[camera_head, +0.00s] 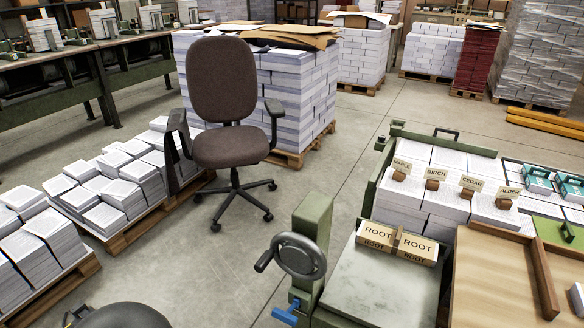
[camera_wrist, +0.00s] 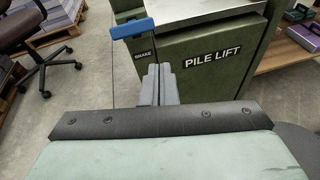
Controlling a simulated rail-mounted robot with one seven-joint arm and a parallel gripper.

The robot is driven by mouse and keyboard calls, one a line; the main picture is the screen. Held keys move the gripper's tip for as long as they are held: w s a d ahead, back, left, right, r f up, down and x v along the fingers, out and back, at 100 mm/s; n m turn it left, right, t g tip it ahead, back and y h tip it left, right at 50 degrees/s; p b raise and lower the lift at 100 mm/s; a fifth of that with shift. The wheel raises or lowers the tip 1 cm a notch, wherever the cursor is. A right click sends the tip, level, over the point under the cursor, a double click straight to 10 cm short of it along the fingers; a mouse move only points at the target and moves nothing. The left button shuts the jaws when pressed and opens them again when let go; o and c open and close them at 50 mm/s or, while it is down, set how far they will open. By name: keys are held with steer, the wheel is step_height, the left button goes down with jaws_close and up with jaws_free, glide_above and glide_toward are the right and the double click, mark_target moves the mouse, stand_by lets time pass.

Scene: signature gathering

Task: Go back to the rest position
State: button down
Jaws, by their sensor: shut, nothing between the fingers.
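In the wrist view, my gripper (camera_wrist: 158,88) shows as two grey fingers pressed together with nothing between them. They point at the green cabinet (camera_wrist: 215,85) marked PILE LIFT and sit below its blue brake handle (camera_wrist: 132,28). I cannot tell how far they are from the cabinet. My gripper is not seen in the head view. There, the blue handle (camera_head: 286,313) is at the bottom centre, below a grey handwheel (camera_head: 299,256) on a green post.
The ROOT blocks (camera_head: 398,243) lie on the grey-green plate (camera_head: 375,284). Paper stacks with MAPLE, BIRCH, CEDAR and ALDER tags (camera_head: 474,184) stand behind. A wooden tray (camera_head: 492,284) is at right. An office chair (camera_head: 228,148) and paper pallets (camera_head: 118,232) stand left. Floor between is clear.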

steer(key=s+d+r+m+g+y+p, duration=0.1)
steer(key=d+r+m+g+y+p, duration=0.3)
steer(key=d+r+m, duration=0.6)
steer(key=s+d+r+m+g+y+p, duration=0.2)
steer(key=d+r+m+g+y+p, duration=0.2)
steer(key=d+r+m+g, duration=0.3)
steer(key=d+r+m+y, duration=0.1)
steer(key=d+r+m, duration=0.3)
steer(key=r+m, duration=0.6)
step_height(320, 180, up, 2)
steer(key=shift+d, duration=0.1)
